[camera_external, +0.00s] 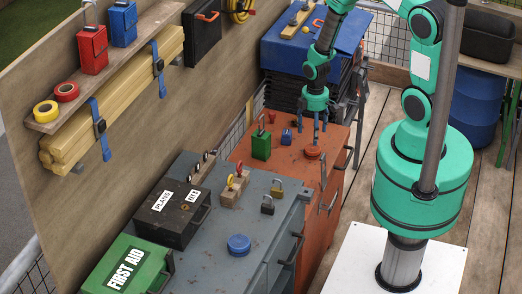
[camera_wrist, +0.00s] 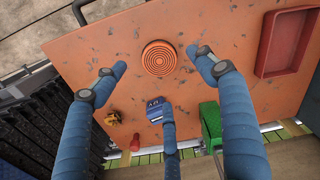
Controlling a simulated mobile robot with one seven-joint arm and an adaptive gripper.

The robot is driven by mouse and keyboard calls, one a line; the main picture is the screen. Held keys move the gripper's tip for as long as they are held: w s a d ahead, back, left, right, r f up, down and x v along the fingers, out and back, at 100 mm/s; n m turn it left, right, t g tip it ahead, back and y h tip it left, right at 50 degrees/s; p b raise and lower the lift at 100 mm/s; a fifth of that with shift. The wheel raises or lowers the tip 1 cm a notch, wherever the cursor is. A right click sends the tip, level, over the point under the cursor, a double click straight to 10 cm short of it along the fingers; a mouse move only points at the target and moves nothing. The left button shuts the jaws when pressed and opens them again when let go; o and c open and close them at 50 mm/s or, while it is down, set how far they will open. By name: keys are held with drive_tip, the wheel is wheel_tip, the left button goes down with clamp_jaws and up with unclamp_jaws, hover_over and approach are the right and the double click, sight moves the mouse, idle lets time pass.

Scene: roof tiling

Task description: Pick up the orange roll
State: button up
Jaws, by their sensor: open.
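The orange roll (camera_external: 312,152) lies flat on the orange-red cabinet top (camera_external: 285,165), near its right side. In the wrist view the roll (camera_wrist: 158,57) shows as a ridged round disc at upper centre, on the scuffed orange surface (camera_wrist: 215,30). My gripper (camera_external: 315,128) is above the cabinet top, pointing down over the roll and apart from it. In the wrist view my gripper (camera_wrist: 157,70) has its blue fingers spread wide. The roll shows between the left and right fingers, with nothing held. The third finger stands lower centre, beside a small blue box.
A green box (camera_external: 261,146) and the small blue box (camera_external: 287,135) stand left of the roll. A red tray (camera_wrist: 262,72) is at upper right in the wrist view. A blue-grey cabinet (camera_external: 215,255) with padlocks and a blue roll (camera_external: 238,245) stands in front.

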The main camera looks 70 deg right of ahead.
sight(312, 148)
drive_tip(key=shift+f, duration=1.65)
drive_tip(key=shift+f+b, duration=1.05)
drive_tip(key=shift+f, duration=1.55)
drive_tip(key=c, duration=1.3)
drive_tip(key=shift+r, duration=0.1)
